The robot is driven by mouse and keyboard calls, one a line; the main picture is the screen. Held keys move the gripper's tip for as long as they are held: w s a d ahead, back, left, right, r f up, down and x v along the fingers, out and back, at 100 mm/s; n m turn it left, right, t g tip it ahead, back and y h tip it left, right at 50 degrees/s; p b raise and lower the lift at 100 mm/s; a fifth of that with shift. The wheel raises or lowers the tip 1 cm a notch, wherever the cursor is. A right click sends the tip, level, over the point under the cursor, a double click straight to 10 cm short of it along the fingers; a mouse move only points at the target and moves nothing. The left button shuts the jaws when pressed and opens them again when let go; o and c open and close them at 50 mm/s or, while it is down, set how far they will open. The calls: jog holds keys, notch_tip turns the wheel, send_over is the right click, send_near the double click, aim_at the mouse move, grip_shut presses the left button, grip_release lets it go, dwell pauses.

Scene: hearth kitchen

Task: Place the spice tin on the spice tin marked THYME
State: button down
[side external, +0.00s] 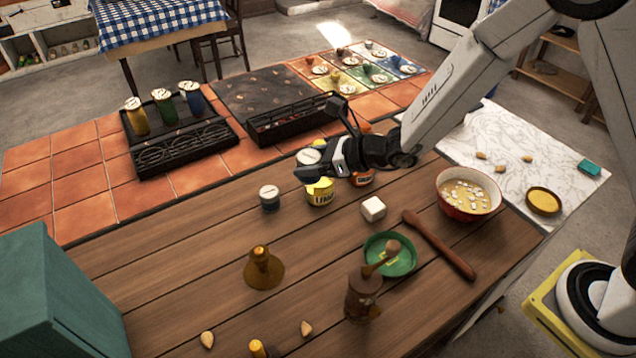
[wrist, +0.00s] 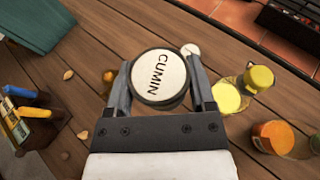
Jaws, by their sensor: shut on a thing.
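A spice tin with a white lid reading CUMIN and a dark rim (wrist: 158,78) is between the fingers of my gripper (wrist: 160,92), which is shut on it. In the side view the held tin (side external: 309,157) is raised above the table, and my gripper (side external: 318,172) reaches in from the right. A grey tin with a pale lid (side external: 269,198) stands on the wooden table, lower and to the left of the held tin. In the wrist view a pale lid (wrist: 190,50) shows just beyond the held tin, partly covered. I cannot read THYME on any lid.
A yellow labelled tin (side external: 320,192) and an orange one (side external: 362,177) stand close by my gripper. A white cube (side external: 373,208), green dish (side external: 402,262), brown bell-shaped object (side external: 263,268) and grinder (side external: 362,298) are nearer. The wood left of the grey tin is clear.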

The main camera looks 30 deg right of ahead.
jog(key=w+a+f, duration=0.1)
jog(key=w+f, duration=0.1)
jog(key=w, duration=0.1)
jog(key=w+a+f, duration=0.1)
jog(key=w+f, duration=0.2)
jog(key=w, duration=0.1)
jog(key=w+a+f, duration=0.1)
jog(key=w+f, duration=0.2)
jog(key=w, duration=0.1)
jog(key=shift+w+a, duration=0.1)
jog(key=shift+a, duration=0.25)
jog(key=shift+w+a+f, duration=0.15)
jog(key=shift+w+f, duration=0.35)
jog(key=shift+f, duration=0.15)
jog(key=shift+w+f, duration=0.15)
jog(key=shift+f, duration=1.55)
jog(key=shift+f, duration=0.1)
grip_release()
